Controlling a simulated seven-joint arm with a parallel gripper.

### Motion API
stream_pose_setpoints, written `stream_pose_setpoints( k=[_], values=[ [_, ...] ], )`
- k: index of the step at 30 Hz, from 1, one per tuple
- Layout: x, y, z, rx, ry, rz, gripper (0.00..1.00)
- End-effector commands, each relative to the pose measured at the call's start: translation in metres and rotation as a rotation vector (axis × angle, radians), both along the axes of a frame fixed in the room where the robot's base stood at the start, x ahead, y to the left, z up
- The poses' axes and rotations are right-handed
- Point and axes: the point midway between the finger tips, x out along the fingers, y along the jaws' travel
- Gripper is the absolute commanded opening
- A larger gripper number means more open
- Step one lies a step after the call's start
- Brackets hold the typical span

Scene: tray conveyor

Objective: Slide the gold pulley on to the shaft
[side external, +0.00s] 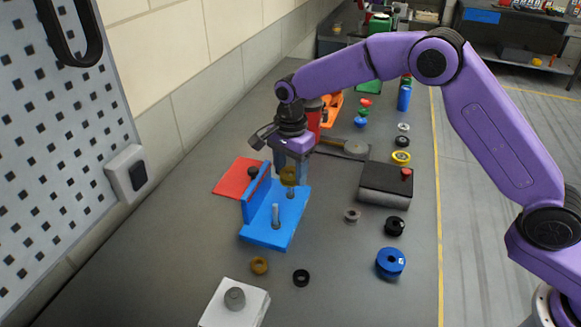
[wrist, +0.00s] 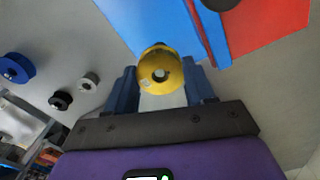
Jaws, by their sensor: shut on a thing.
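My gripper (side external: 290,168) points down over the blue bracket (side external: 262,236), shut on the gold pulley (side external: 289,178). In the wrist view the gold pulley (wrist: 147,80) sits between the two fingers of my gripper (wrist: 162,88), with a pale spot showing in its bore. The bracket has an upright wall on its left and two upright pegs. The front grey shaft (side external: 276,214) stands bare. The rear shaft (side external: 290,193) shows directly below the pulley. I cannot tell whether the pulley is just above its tip or around it.
A red plate (side external: 234,178) lies left of the bracket. A dark box with a red knob (side external: 385,188) stands right. Loose rings and spools, such as a blue spool (side external: 390,262), lie right and in front. A white block (side external: 235,308) is nearest.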

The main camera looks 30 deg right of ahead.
Motion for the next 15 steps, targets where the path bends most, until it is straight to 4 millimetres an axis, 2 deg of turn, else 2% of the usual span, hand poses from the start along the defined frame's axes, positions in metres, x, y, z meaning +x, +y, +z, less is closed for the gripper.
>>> stream_pose_setpoints(
  k=[3,4,6,7,15],
  values=[
    [0.0001,0.0000,0.0002,0.000,0.000,0.000,0.21],
    [0.0001,0.0000,0.0002,0.000,0.000,0.000,0.57],
    [0.0001,0.0000,0.0002,0.000,0.000,0.000,0.80],
    [0.0001,0.0000,0.0003,0.000,0.000,0.000,0.84],
    [0.0000,-0.0001,0.0004,0.000,0.000,0.000,0.84]
  ],
)
